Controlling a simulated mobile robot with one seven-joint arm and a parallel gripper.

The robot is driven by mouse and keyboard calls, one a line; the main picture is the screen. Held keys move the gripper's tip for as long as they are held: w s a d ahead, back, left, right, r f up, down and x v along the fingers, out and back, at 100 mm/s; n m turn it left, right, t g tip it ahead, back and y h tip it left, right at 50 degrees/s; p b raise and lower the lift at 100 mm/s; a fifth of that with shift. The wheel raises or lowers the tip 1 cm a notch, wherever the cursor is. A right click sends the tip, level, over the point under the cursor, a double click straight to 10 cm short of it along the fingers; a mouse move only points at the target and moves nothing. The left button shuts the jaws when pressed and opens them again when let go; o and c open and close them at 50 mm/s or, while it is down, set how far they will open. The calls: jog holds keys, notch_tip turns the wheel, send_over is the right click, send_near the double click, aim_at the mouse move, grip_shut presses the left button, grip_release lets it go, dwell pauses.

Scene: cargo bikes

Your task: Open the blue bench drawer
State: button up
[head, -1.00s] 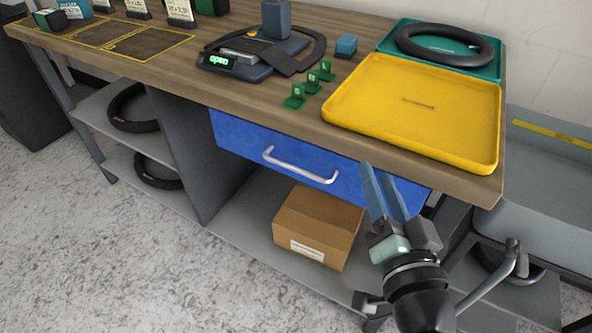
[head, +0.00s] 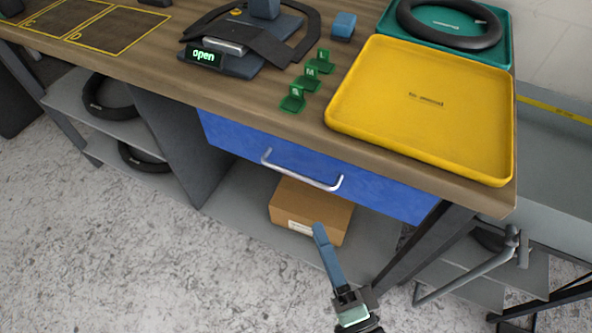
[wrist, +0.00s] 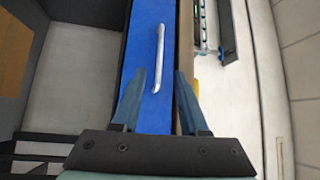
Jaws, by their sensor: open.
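The blue bench drawer (head: 235,138) sits under the wooden top, its front in line with the bench, closed. Its silver bar handle (head: 302,175) is bare. My gripper (head: 320,230) is below and in front of the handle in the head view, where its fingers overlap edge-on. In the wrist view my gripper (wrist: 159,78) is open, with its two blue fingers spread apart. The handle (wrist: 159,55) shows between and beyond the fingertips, running lengthwise, against the blue drawer front (wrist: 139,40). The fingers appear apart from the handle.
A cardboard box (head: 300,212) stands on the shelf below the drawer. A yellow tray (head: 425,110), green markers (head: 305,82) and a scale (head: 222,60) are on the bench top. A dark bench leg (head: 425,245) stands at the right. The floor in front is clear.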

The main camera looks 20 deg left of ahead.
jog(key=x, duration=1.1)
jog(key=shift+w, duration=0.15)
jog(key=shift+c, duration=0.2)
grip_shut()
dwell(0.8)
